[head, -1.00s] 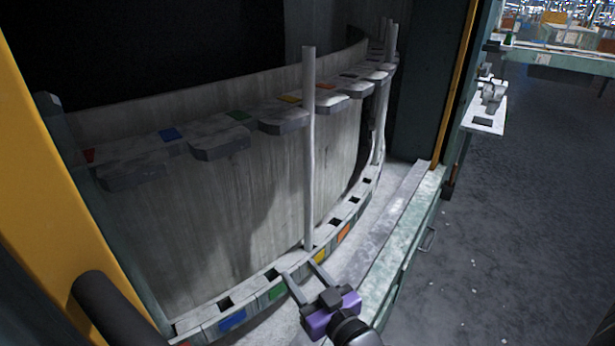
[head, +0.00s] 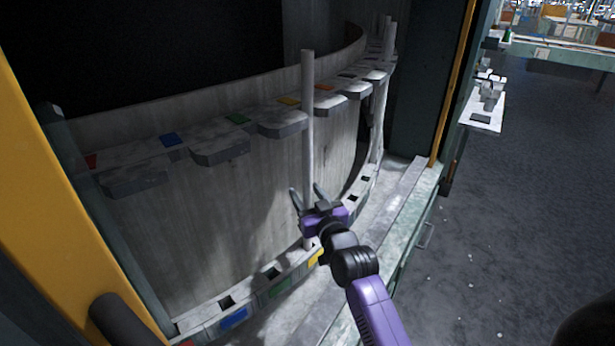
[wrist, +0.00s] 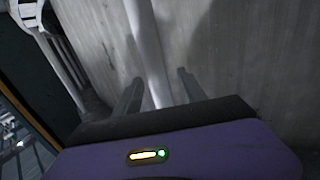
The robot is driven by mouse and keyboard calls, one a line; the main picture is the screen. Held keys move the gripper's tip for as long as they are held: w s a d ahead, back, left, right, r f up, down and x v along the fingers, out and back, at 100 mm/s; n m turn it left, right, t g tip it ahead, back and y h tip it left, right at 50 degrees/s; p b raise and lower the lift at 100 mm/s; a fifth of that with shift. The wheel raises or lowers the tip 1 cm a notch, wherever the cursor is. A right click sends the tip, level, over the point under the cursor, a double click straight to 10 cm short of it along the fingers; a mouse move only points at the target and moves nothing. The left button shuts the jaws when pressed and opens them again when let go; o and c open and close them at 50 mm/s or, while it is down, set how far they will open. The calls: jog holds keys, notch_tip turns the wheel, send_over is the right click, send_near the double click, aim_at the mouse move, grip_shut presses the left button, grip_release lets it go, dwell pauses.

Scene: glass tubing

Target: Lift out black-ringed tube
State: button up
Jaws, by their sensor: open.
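A tall pale tube (head: 307,120) stands upright in the curved rack, at the yellow-marked slot. No black ring shows on it in these views. My gripper (head: 307,190) is open at the lower half of this tube. In the wrist view the tube (wrist: 149,50) runs down between the two spread fingers (wrist: 158,85), apart from both as far as I can tell. The tube's foot is partly hidden behind my gripper in the head view. More pale tubes (head: 380,110) stand at the far right end of the rack.
The curved rack has an upper row of ledges (head: 220,150) with coloured marks and a lower row of square slots (head: 227,302). A curved grey wall (head: 220,220) stands close behind the tube. A yellow post (head: 40,170) borders the left. Open floor (head: 520,200) lies right.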

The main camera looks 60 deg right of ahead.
jog(key=shift+x, duration=1.2)
grip_shut()
jog(key=shift+r, duration=0.1)
